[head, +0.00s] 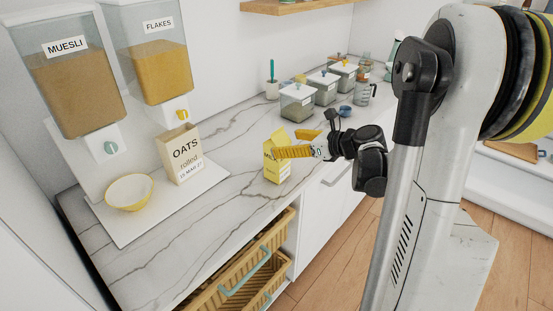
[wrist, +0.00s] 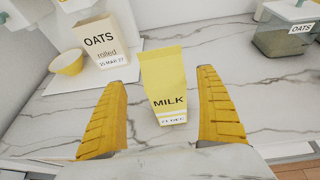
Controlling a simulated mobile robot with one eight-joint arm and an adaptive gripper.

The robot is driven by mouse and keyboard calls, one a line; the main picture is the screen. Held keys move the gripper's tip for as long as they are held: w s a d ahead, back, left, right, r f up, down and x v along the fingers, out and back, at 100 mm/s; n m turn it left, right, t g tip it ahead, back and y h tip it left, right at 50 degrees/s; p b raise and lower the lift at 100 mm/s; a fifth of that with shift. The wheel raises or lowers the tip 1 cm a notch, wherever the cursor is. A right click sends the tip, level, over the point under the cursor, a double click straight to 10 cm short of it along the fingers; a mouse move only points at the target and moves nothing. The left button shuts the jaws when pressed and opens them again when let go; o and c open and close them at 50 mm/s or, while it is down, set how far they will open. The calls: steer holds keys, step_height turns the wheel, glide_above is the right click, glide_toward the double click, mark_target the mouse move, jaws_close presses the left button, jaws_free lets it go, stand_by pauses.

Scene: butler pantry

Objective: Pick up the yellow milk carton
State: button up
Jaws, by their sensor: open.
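The yellow milk carton (head: 271,162) stands upright on the marble counter near its front edge in the head view. In the wrist view the carton (wrist: 163,84) stands between my two yellow fingers, with its MILK label facing me. My gripper (head: 277,150) is open, its fingers reaching to the carton from the right. In the wrist view my gripper (wrist: 164,112) shows a gap on each side of the carton, so neither finger appears to touch it. Part of the carton is hidden behind a finger in the head view.
A beige oats packet (head: 186,155) and a yellow bowl (head: 129,192) stand on a white tray (head: 122,239) at the left, under the dispensers. Lidded containers (head: 297,101) stand farther back along the counter. An open basket drawer (head: 245,276) is below the counter.

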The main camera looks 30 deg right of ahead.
steer(key=x, duration=0.1)
steer(key=b+x, duration=0.1)
steer(key=x, duration=0.1)
steer(key=b+x, duration=0.1)
steer(key=x, duration=0.1)
steer(key=shift+w+d+f, duration=0.15)
steer(key=shift+d+f, duration=0.05)
steer(key=shift+r, duration=0.1)
steer(key=c, duration=1.5)
